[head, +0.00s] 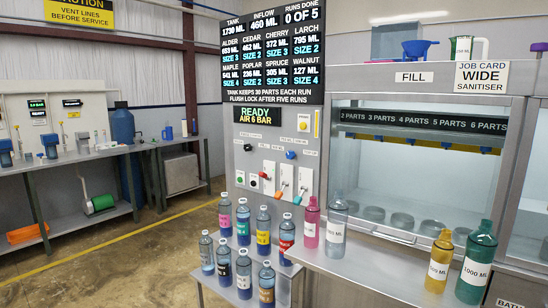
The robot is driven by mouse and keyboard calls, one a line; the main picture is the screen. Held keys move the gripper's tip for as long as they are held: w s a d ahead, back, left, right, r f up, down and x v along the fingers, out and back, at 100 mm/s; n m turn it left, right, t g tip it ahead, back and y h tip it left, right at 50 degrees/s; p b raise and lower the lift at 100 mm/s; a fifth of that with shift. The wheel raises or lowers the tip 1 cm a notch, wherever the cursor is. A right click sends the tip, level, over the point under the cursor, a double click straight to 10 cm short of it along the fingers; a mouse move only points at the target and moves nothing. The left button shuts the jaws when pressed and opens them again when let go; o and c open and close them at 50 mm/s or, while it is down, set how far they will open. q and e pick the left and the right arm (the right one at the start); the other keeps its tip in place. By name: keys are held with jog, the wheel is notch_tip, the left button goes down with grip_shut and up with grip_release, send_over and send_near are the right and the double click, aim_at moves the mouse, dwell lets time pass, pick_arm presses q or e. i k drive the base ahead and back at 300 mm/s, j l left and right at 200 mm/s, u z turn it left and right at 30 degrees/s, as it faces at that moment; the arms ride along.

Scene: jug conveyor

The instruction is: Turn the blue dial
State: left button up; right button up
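A small blue dial (290,155) sits on the grey control panel (240,165), right of centre, below and left of a small yellow plate. It is small in the head view, and I cannot read its setting or the lettering near it. Below it are a red knob (264,175), a lever with an orange handle (283,187) and a lever with a blue-green handle (300,197). A sign above reads READY, AIR 6 BAR (261,122). Neither of my grippers is in view.
Several labelled bottles (225,214) stand on a low stand before the panel. A pink bottle (311,222), a clear jug, a yellow bottle and a green jug (477,262) stand on the metal counter (365,275). A glass-fronted fill cabinet (420,180) is at right. Floor at left is clear.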

aim_at(290, 155)
jog(key=i+j+z, duration=0.1)
jog(key=i+j, duration=1.65)
jog(key=i+l, duration=0.05)
